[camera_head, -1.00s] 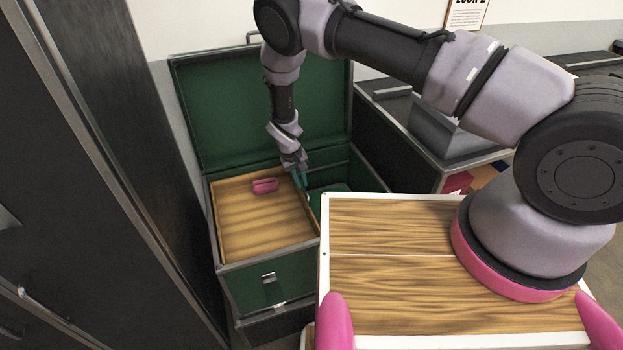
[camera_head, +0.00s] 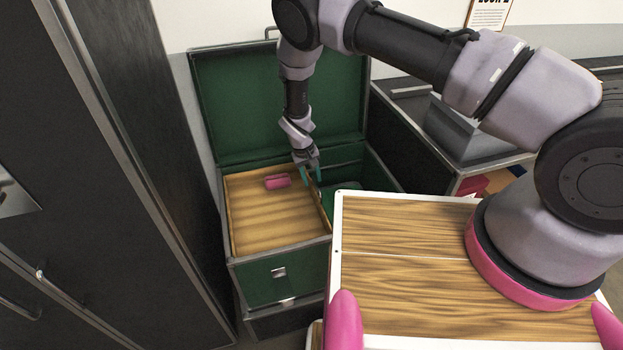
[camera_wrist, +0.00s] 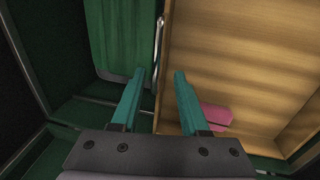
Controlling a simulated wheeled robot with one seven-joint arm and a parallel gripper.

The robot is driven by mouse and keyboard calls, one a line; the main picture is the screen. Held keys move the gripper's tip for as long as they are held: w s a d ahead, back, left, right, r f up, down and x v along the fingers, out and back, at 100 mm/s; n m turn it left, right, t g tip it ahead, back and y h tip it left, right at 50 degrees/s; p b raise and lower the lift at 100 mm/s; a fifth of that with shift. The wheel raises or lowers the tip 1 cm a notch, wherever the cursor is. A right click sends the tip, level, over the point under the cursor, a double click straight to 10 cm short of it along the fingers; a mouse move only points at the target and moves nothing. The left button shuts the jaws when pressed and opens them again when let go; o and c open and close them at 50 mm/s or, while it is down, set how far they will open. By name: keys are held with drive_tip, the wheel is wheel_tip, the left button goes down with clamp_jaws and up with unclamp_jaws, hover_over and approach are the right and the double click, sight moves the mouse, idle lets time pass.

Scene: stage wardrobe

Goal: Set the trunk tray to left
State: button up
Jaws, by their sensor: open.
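The wooden trunk tray (camera_head: 270,228) sits in the left part of the open green-lined trunk (camera_head: 280,270). A pink item (camera_head: 277,181) lies in it towards the back. My gripper (camera_head: 312,178) is open at the tray's right side wall, towards the back. In the wrist view, my gripper's teal fingers (camera_wrist: 159,74) are apart, with the tray's wall edge (camera_wrist: 166,50) showing between them. One finger is over the green compartment and the other over the tray side. I cannot tell whether either finger touches the wall. The pink item also shows in the wrist view (camera_wrist: 216,114).
The trunk's lid (camera_head: 275,105) stands open behind. A green item (camera_wrist: 120,35) lies in the right compartment. A dark cabinet (camera_head: 120,150) stands close on the left. A dark case (camera_head: 425,135) stands to the right.

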wheel_tip(320, 180, up, 10)
drive_tip(key=a, duration=0.2)
drive_tip(key=shift+s, duration=0.4)
drive_tip(key=w+d+r+m+y, duration=0.1)
drive_tip(key=w+d+r, duration=0.15)
drive_tip(key=r, duration=0.75)
drive_tip(key=w+d+r+m+y, duration=0.15)
drive_tip(key=d+r, duration=0.25)
drive_tip(key=r, duration=0.6)
drive_tip(key=s+d+r+m+t+y, duration=0.1)
drive_tip(key=d+r, duration=0.5)
drive_tip(key=r, duration=0.4)
drive_tip(key=s+d+r+m+t, duration=0.1)
drive_tip(key=d+r+m, duration=0.1)
drive_tip(key=d+r, duration=0.5)
drive_tip(key=s+d+r+m+t+y, duration=0.1)
drive_tip(key=s+d+r, duration=0.4)
drive_tip(key=r, duration=0.2)
drive_tip(key=s+d+r+m+t, duration=0.1)
drive_tip(key=s+d+r, duration=0.35)
drive_tip(key=r, duration=0.25)
drive_tip(key=s+d+r+t, duration=0.1)
drive_tip(key=s+d, duration=0.1)
drive_tip(key=s, duration=0.4)
drive_tip(key=s+d+r+m+t, duration=0.1)
drive_tip(key=s+d+r, duration=0.1)
drive_tip(key=s, duration=0.5)
drive_tip(key=shift+d, duration=0.6)
